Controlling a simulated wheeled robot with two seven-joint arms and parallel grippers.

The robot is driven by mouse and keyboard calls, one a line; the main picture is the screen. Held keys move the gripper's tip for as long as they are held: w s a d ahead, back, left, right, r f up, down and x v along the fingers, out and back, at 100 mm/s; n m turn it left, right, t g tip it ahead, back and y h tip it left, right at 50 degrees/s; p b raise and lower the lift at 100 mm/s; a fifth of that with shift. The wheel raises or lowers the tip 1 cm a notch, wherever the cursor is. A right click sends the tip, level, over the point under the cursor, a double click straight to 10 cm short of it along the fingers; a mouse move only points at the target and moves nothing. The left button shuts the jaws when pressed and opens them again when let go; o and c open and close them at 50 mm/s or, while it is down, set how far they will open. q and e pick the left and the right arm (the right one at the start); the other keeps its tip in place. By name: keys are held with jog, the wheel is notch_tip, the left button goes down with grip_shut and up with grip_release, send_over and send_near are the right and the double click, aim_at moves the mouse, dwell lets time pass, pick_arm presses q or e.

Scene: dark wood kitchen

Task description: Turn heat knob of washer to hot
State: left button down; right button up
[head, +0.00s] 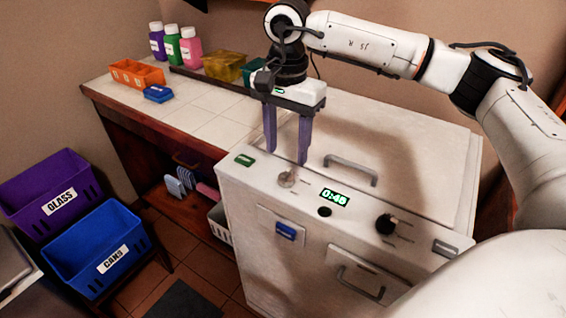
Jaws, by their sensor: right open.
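The white washer (283,252) stands in the middle of the head view, with a control panel along its front top edge. A black knob (386,223) sits on the right part. Which one sets the heat, and its setting, I cannot read. A display (335,198) shows 0:45 above a small dark button (324,212). My right gripper (286,157) points down with two purple fingers apart and empty, just above and behind the pale knob. My left gripper is not in view.
A silver lid handle (351,169) rises behind the panel, right of my fingers. A tiled counter (205,111) to the left holds bottles, an orange tray (137,74) and a blue box (158,93). Purple (50,187) and blue (95,246) bins stand at lower left.

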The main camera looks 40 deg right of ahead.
aim_at(286, 173)
notch_tip(286, 173, down, 7)
jog(key=shift+r+p, duration=0.2)
jog(key=shift+p, duration=0.1)
jog(key=c, duration=1.1)
